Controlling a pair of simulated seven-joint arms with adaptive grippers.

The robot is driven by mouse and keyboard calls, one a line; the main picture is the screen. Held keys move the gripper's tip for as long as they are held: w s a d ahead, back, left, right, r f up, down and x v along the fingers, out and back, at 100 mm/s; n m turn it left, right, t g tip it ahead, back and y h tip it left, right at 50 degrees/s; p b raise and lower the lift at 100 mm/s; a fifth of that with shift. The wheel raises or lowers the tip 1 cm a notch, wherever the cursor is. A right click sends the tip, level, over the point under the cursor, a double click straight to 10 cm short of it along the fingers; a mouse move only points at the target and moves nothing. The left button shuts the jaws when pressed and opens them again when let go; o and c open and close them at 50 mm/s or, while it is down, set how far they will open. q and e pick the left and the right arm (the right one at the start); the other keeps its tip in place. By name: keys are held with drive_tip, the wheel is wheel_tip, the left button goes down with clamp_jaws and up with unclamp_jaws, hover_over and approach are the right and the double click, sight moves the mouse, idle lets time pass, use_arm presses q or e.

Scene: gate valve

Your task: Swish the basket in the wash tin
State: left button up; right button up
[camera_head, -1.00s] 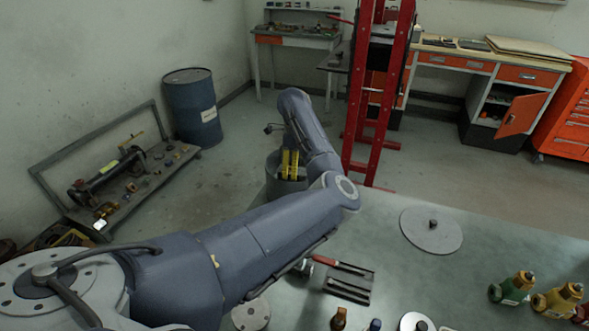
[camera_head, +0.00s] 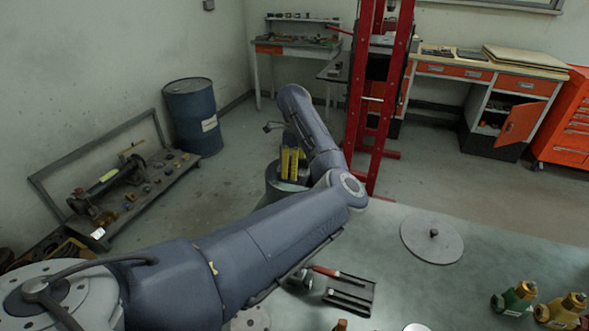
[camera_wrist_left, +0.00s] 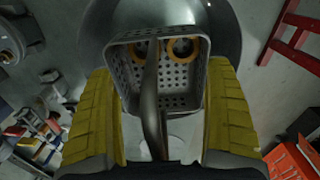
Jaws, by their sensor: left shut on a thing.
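My left gripper (camera_head: 291,164) has yellow finger pads, which flank the view in the left wrist view (camera_wrist_left: 162,115). It is shut on the basket (camera_wrist_left: 184,101), a grey perforated square basket with a curved dark handle that runs up between the fingers. Two orange-brown rings lie inside the basket. The round dark grey wash tin (camera_wrist_left: 226,22) shows behind and around the basket's far side; in the head view the tin (camera_head: 273,183) stands beyond the table's far edge. Whether the basket is below the tin's rim is hard to tell. In the head view the basket is hidden. My right gripper is out of view.
A red frame (camera_head: 378,110) stands just right of my left forearm. A blue drum (camera_head: 192,118) stands at the left wall.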

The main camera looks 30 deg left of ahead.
use_arm(q)
drive_tip(key=shift+r, duration=1.45)
drive_tip(key=shift+r, duration=0.2)
idle(3.4)
drive_tip(key=shift+r, duration=1.3)
drive_tip(key=shift+d, duration=0.1)
